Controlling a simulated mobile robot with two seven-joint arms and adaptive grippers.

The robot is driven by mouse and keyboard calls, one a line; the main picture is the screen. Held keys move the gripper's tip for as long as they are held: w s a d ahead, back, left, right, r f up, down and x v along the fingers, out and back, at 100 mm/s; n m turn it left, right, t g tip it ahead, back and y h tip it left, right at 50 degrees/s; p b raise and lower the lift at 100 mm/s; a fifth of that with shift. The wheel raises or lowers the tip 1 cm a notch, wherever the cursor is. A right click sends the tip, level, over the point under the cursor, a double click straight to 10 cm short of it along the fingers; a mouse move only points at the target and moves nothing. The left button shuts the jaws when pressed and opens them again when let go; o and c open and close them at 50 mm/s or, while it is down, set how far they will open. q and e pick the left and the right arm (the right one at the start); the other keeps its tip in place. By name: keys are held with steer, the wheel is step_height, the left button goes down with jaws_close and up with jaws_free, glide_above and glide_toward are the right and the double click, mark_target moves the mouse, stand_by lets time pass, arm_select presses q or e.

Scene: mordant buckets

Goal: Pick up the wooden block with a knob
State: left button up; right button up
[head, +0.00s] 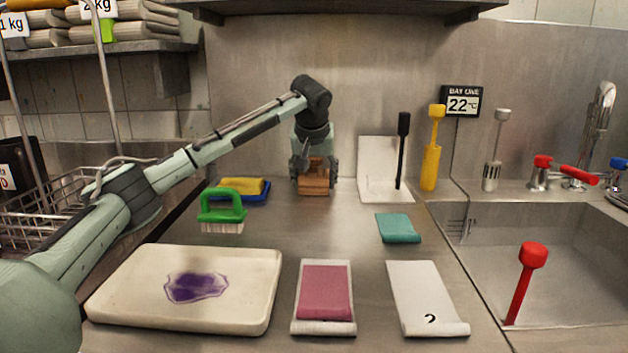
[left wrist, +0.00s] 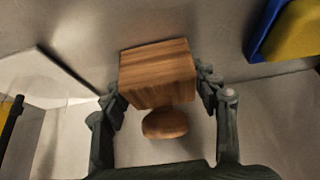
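The wooden block (head: 314,184) stands at the back of the steel counter, near the wall. In the left wrist view the wooden block (left wrist: 157,74) shows its brown grain, and its round knob (left wrist: 166,123) points toward the camera. My left gripper (head: 314,180) reaches down over the block from above, one finger on each side. In the left wrist view the fingers of my left gripper (left wrist: 160,90) lie close along both sides of the block. Whether they press on it I cannot tell. The block appears to be on the counter. My right gripper is not in view.
Left of the block are a yellow sponge (head: 240,186) in a blue tray and a green brush (head: 222,208). Right are a white board (head: 378,190) with a black-handled tool (head: 402,150) and a teal cloth (head: 398,228). A stained tray (head: 130,312) is in front; the sink (head: 570,270) is right.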

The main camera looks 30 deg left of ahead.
mark_target(313, 160)
arm_select(q)
steer(key=c, duration=0.6)
steer(key=shift+o, duration=0.2)
steer(key=shift+r, duration=0.15)
steer(key=shift+r, duration=0.25)
step_height(313, 160, up, 4)
steer(key=shift+s+a+f, duration=0.1)
steer(key=shift+f, duration=0.1)
steer(key=s+a+r+b, duration=0.1)
steer(key=s+a+r, duration=0.2)
steer(key=s+r, duration=0.3)
steer(key=s, duration=0.5)
steer(key=shift+a+r+b, duration=0.15)
steer(key=shift+r+b, duration=0.15)
steer(key=shift+b, duration=0.1)
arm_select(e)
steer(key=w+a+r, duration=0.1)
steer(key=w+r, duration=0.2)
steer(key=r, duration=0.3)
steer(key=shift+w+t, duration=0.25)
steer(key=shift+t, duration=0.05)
